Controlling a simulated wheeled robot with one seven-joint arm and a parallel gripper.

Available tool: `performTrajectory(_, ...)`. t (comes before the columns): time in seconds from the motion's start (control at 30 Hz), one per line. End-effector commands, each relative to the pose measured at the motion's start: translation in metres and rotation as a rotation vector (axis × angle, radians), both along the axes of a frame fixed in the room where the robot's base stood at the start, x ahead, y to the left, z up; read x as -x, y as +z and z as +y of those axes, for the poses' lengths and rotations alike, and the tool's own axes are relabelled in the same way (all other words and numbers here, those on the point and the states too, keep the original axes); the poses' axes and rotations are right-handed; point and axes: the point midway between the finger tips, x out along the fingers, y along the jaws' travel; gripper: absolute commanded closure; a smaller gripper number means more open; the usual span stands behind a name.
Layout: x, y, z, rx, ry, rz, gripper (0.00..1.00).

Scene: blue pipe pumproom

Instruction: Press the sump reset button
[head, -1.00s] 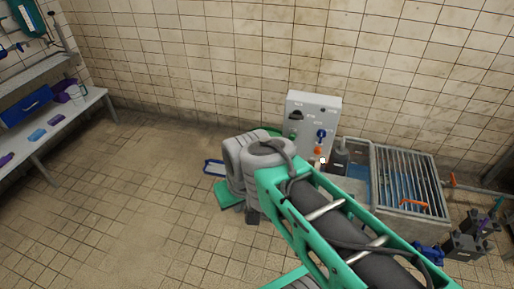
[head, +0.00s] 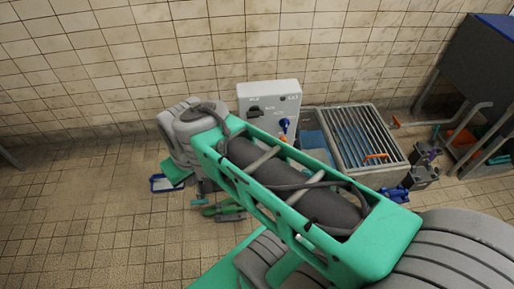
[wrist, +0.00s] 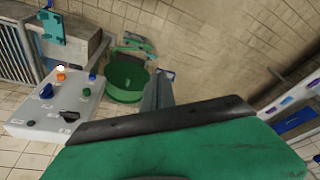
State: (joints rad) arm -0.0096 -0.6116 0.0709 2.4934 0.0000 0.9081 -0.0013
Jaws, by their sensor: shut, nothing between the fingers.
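A pale grey control box (head: 268,98) stands against the tiled wall in the head view, its lower part hidden by my arm. It carries a black knob (head: 256,112), a blue knob (head: 284,125) and an orange control (head: 283,138). In the wrist view the box (wrist: 40,125) is at the left, with the orange control (wrist: 61,77), a small white one (wrist: 60,68) beside it, and a green one (wrist: 86,91). The labels are too small to read, so I cannot tell which is sump reset. My gripper (wrist: 163,78) is shut and empty, apart from the box to its right.
A barred metal grate (head: 365,135) over a basin stands right of the box. A green bucket (wrist: 125,82) stands behind my gripper in the wrist view. Green tools (head: 222,208) lie on the floor. Floor at the left is open.

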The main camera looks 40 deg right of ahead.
Motion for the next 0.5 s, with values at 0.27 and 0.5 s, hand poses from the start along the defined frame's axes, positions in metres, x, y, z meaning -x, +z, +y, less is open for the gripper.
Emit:
performTrajectory(0.27, -0.003, -0.011, -0.003, -0.009, -0.020, 0.002, 1.00)
performTrajectory(0.5, -0.045, -0.133, -0.050, -0.201, -0.309, -0.021, 1.00)
